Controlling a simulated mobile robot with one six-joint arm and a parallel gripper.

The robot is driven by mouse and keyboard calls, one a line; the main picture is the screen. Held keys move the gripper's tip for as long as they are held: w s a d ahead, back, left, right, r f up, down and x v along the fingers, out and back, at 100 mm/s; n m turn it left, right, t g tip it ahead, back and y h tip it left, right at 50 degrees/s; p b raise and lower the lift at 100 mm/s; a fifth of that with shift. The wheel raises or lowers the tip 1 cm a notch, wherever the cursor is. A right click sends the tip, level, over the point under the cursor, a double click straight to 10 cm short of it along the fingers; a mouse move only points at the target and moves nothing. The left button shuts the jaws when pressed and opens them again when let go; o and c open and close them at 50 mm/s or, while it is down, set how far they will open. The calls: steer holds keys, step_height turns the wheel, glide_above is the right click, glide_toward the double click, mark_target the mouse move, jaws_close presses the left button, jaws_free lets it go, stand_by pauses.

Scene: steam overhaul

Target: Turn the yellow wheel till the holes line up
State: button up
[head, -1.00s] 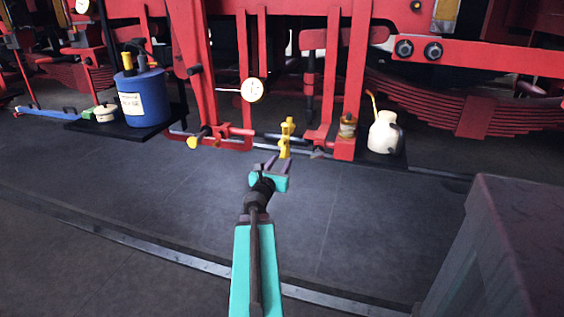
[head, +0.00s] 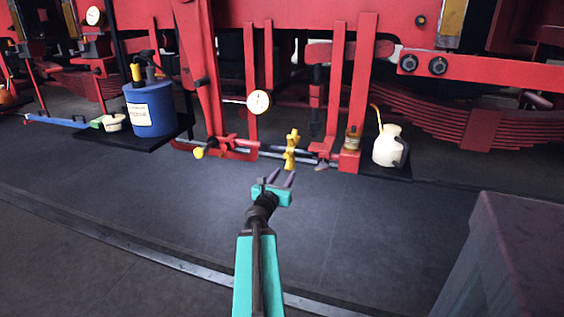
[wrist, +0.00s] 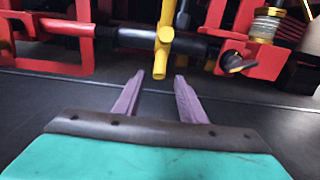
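The yellow wheel (head: 291,150) stands upright on a dark horizontal rod between red brackets, low on the red frame. It is seen nearly edge-on, as a narrow knobbed yellow piece. In the wrist view the yellow wheel (wrist: 163,45) is ahead of the fingertips, close to the middle. My gripper (head: 279,176) is open and empty, in front of and slightly below the wheel. Its two purple fingers show apart in the wrist view (wrist: 158,78), with a gap between them and the wheel. I cannot make out the holes in either view.
A blue drum (head: 152,112) stands on a dark shelf at the left. A cream jug (head: 388,146) stands on a dark ledge at the right. A round dial (head: 259,102) is above the wheel. A grey block (head: 500,250) fills the lower right. The floor in front is clear.

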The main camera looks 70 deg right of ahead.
mark_target(285, 157)
step_height(285, 157, up, 7)
steer(key=a+p, duration=0.2)
steer(key=p, duration=1.6)
steer(key=shift+f, duration=0.2)
steer(key=shift+d+f+b, duration=0.35)
steer(key=shift+d+b, duration=0.2)
steer(key=shift+b, duration=1.5)
steer(key=d+b, duration=0.1)
steer(key=b, duration=0.3)
steer(key=shift+b, duration=0.35)
steer(key=d+b, duration=0.1)
steer(key=b, duration=0.3)
steer(key=shift+r+b, duration=0.15)
steer(key=shift+b, duration=0.25)
steer(key=shift+w+d+r+p, duration=0.1)
steer(key=shift+d+r+p, duration=0.1)
steer(key=shift+d+p, duration=0.25)
steer(key=shift+d, duration=1)
